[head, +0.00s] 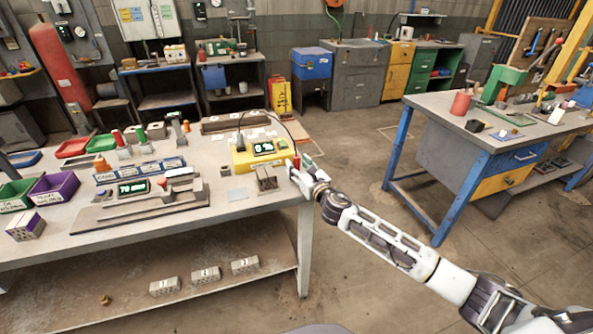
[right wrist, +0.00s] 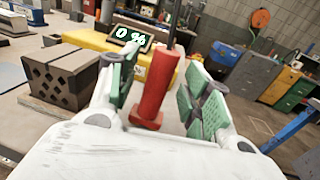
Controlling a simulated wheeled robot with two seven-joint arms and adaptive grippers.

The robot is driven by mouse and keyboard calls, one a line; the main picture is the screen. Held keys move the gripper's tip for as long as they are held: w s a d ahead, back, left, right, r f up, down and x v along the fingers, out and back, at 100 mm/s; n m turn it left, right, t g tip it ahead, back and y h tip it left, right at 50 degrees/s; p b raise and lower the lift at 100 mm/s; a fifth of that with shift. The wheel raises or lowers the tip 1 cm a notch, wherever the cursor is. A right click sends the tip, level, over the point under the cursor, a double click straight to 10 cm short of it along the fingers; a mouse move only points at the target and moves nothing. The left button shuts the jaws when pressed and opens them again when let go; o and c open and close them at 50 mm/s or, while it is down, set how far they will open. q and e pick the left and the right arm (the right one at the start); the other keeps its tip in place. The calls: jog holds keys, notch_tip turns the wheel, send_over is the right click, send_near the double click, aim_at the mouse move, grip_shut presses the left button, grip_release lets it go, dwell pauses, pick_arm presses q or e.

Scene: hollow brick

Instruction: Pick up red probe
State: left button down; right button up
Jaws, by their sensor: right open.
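The red probe (right wrist: 155,88) is a red cylinder with a dark cable at its top. It stands upright on a small red base in the right wrist view. In the head view it shows small (head: 296,163) at the right edge of the workbench. My right gripper (right wrist: 162,90) is open, with green-padded fingers on either side of the probe and visible gaps beside it. In the head view my right gripper (head: 303,173) partly hides the probe. My left gripper is not in view.
A yellow meter (head: 243,160) reading "0 %" stands just behind the probe. A dark hollow brick (right wrist: 58,80) sits close to the left of my right gripper. The workbench (head: 230,212) holds trays and gauges. Open floor (head: 350,150) lies to its right.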

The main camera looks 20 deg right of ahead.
jog(key=shift+w+a, duration=0.15)
jog(key=shift+w, duration=0.7)
grip_shut()
